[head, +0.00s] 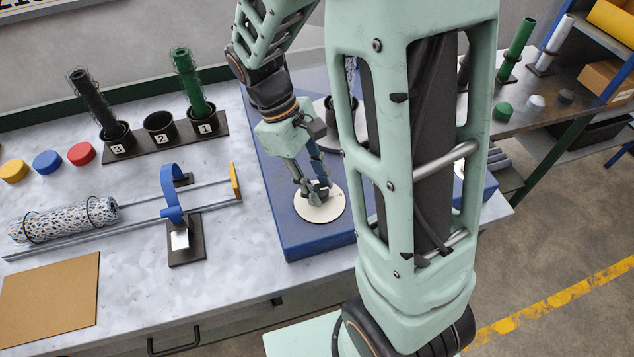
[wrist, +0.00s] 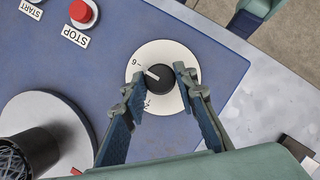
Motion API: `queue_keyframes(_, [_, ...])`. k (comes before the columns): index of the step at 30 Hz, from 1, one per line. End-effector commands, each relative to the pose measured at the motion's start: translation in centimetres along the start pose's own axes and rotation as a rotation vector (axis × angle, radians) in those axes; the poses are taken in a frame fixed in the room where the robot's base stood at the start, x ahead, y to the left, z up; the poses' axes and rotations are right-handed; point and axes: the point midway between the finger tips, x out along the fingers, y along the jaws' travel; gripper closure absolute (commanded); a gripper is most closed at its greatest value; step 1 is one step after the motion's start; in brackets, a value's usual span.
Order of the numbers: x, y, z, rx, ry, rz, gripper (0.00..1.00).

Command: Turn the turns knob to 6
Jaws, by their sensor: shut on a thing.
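The turns knob (wrist: 160,78) is a round black knob with a white pointer line, in the middle of a white dial plate (wrist: 163,50) on a blue panel. In the wrist view the pointer aims up and left, roughly toward the mark that reads 6; I cannot tell whether it lines up exactly. Another mark, which looks like 2, shows lower on the dial. My gripper (wrist: 160,80) has one finger on each side of the knob and is shut on it. In the head view my gripper (head: 316,188) reaches down onto the white dial (head: 322,213) and mostly hides the knob.
A red STOP button (wrist: 80,12) and a START button are at the panel's upper left in the wrist view. A grey round base with a dark cylinder (wrist: 25,155) stands lower left. In the head view a rail fixture with a blue arch (head: 170,195) is left of the panel.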

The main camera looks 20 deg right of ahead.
Motion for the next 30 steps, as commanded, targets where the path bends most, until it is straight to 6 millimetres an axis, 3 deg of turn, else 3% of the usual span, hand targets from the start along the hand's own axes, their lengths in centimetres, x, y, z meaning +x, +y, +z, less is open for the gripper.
queue_keyframes(2, [0.0, 0.0, 0.0, 0.002, 0.0, -0.001, 0.97])
queue_keyframes(3, [0.0, 0.0, 0.0, 0.002, 0.0, -0.001, 0.71])
queue_keyframes(7, [0.0, 0.0, 0.0, 0.001, 0.0, 0.0, 0.57])
queue_keyframes(19, [-0.8, 0.0, 0.0, 0.0, 0.001, 0.001, 0.56])
queue_keyframes(30, [-8.2, 0.1, -0.1, -0.001, 0.005, 0.002, 0.56])
